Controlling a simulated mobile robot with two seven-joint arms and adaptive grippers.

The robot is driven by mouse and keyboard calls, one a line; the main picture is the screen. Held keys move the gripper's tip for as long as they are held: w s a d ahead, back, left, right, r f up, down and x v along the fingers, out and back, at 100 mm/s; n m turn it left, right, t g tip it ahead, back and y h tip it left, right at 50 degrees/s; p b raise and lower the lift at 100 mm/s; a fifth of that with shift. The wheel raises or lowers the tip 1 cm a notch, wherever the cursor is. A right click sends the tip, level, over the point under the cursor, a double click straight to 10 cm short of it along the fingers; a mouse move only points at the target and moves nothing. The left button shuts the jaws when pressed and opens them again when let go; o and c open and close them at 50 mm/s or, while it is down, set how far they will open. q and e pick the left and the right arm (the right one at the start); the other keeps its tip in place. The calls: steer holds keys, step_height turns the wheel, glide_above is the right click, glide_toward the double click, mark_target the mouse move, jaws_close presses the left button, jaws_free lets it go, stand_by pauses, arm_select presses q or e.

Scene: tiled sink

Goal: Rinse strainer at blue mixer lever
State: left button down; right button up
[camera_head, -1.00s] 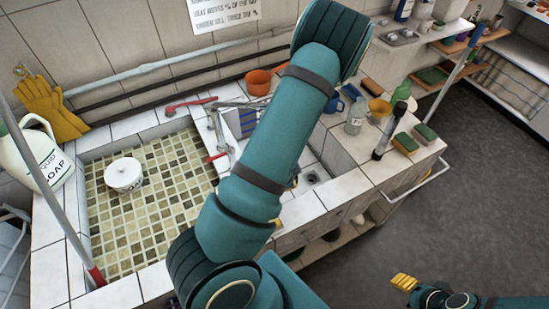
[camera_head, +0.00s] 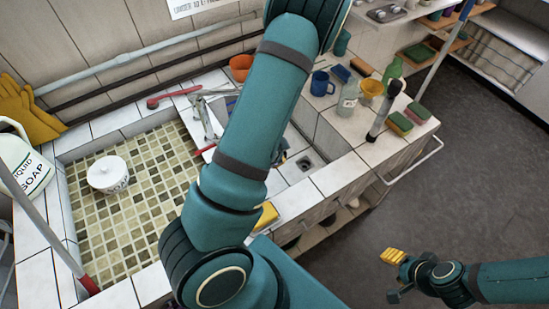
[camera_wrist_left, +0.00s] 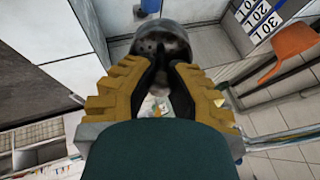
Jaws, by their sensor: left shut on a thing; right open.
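My left arm crosses the head view from the bottom middle to the top, and its gripper is out of sight there. In the left wrist view my left gripper (camera_wrist_left: 163,66) is shut on a dark, rounded, speckled thing, which looks like the strainer (camera_wrist_left: 160,38). A metal mixer tap (camera_head: 203,112) stands at the sink in the head view, partly behind my arm. I cannot make out a blue lever on it. My right gripper (camera_head: 393,256) is open and empty over the floor at the lower right, well away from the sink.
A blue mug (camera_head: 321,84), a clear bottle (camera_head: 348,100), a yellow cup (camera_head: 372,90) and sponges (camera_head: 399,123) crowd the right counter. The dark floor (camera_head: 470,180) is clear.

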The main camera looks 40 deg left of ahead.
arm_select(q)
steer(key=shift+w+a+f+b, duration=0.25)
steer(key=shift+w+b, duration=0.25)
steer(key=shift+b, duration=1.55)
steer(key=b, duration=0.4)
steer(key=shift+w+a+f, duration=0.1)
steer(key=shift+f, duration=0.1)
steer(key=shift+w+a, duration=0.4)
steer(key=shift+w, duration=0.15)
steer(key=w+a+f+b, duration=0.2)
steer(key=w+a, duration=0.3)
steer(key=w, duration=0.3)
steer(key=shift+w+b, duration=0.35)
steer(key=shift+b, duration=0.35)
